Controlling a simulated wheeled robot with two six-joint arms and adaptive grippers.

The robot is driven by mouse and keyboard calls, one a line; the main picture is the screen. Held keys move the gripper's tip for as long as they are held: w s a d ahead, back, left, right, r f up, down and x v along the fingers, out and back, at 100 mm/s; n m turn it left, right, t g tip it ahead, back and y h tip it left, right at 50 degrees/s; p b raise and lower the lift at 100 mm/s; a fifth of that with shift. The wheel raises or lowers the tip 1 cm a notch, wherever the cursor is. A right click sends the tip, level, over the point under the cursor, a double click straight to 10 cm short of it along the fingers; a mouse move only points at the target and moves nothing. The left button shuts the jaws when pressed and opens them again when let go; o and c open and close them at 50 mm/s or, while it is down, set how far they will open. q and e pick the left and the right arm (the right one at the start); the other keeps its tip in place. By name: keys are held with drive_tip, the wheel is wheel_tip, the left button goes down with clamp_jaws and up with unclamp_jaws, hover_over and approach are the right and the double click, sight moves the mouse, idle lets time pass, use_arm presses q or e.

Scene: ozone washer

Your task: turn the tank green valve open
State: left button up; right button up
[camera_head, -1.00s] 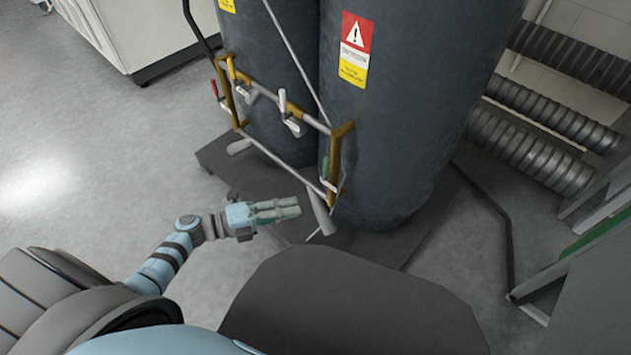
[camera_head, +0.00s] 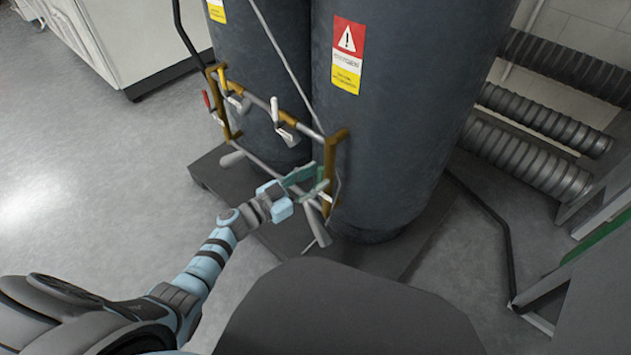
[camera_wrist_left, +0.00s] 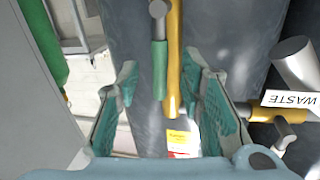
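The green valve handle (camera_wrist_left: 160,70) shows in the left wrist view, standing beside a brass pipe (camera_wrist_left: 173,95) in front of the dark tank. In the head view the handle is mostly hidden by my fingers. My left gripper (camera_head: 312,180) is at the right-hand brass pipe (camera_head: 332,170) on the tank's front. In the left wrist view my left gripper (camera_wrist_left: 161,78) is open, with the handle and pipe between its spread fingers. No grip on the handle shows. My right gripper is out of view.
Two dark tanks (camera_head: 405,100) stand on a low dark base (camera_head: 215,180). Red (camera_head: 206,99), yellow (camera_head: 222,78) and white (camera_head: 275,110) valve handles sit on the pipework to the left. A WASTE label (camera_wrist_left: 291,100) is at the right in the wrist view. Floor is clear at left.

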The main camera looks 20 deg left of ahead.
use_arm(q)
drive_tip(key=shift+w+d, duration=0.3)
drive_tip(key=shift+w, duration=0.15)
clamp_jaws()
drive_tip(key=shift+a+n+p, duration=0.25)
drive_tip(key=shift+n+p, duration=0.05)
drive_tip(key=shift+n, duration=0.3)
unclamp_jaws()
